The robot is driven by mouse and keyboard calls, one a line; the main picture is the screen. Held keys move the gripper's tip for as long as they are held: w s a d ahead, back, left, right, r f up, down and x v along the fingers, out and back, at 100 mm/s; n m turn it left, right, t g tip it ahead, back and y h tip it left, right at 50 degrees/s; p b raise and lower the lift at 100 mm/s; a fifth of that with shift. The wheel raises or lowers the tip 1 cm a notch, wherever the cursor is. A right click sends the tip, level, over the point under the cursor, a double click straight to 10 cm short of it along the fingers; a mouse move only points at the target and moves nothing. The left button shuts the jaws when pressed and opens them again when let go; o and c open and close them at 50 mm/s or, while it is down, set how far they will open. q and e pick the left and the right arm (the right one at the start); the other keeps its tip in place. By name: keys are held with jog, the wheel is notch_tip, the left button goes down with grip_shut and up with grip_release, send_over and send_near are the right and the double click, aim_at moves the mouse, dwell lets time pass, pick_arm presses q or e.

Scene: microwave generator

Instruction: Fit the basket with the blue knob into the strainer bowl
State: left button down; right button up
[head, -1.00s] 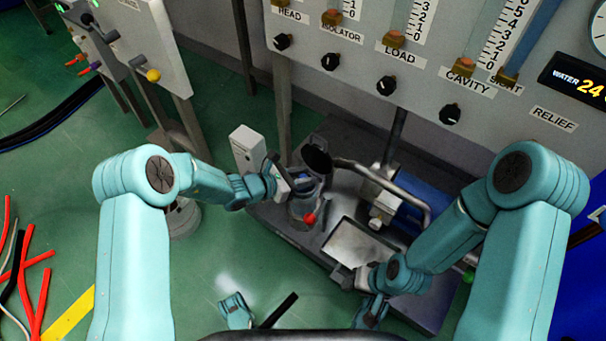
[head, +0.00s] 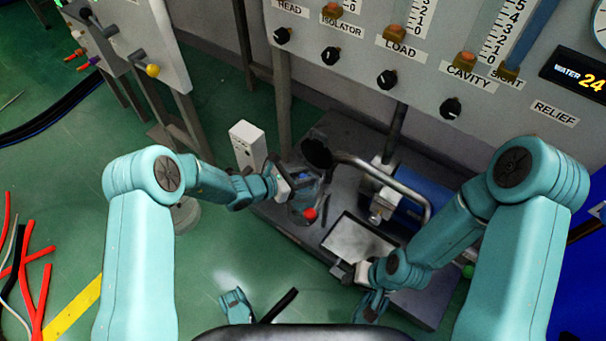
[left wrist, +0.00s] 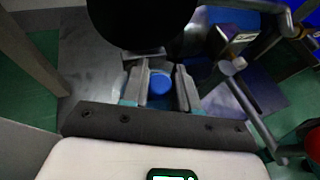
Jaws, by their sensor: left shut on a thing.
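The blue knob (left wrist: 160,83) of the basket sits between the two fingers of my left gripper (left wrist: 160,88) in the left wrist view. In the head view my left gripper (head: 298,182) is shut on it at the strainer bowl (head: 302,214). The bowl's dark round lid (head: 317,152) stands open behind. The basket's body is mostly hidden by the gripper and the bowl; I cannot tell how deep it sits. My right gripper (head: 346,270) is beside a flat grey tray, too small to read its fingers.
A red ball knob (head: 310,214) is at the bowl's front. A bent metal pipe (head: 390,178) and blue cylinder (head: 408,195) lie to the right. The grey tray (head: 357,241) is in front of them. A white box (head: 246,146) stands behind the left wrist.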

pick_arm(q)
jog(key=shift+f, duration=1.05)
jog(key=c, duration=0.8)
grip_release()
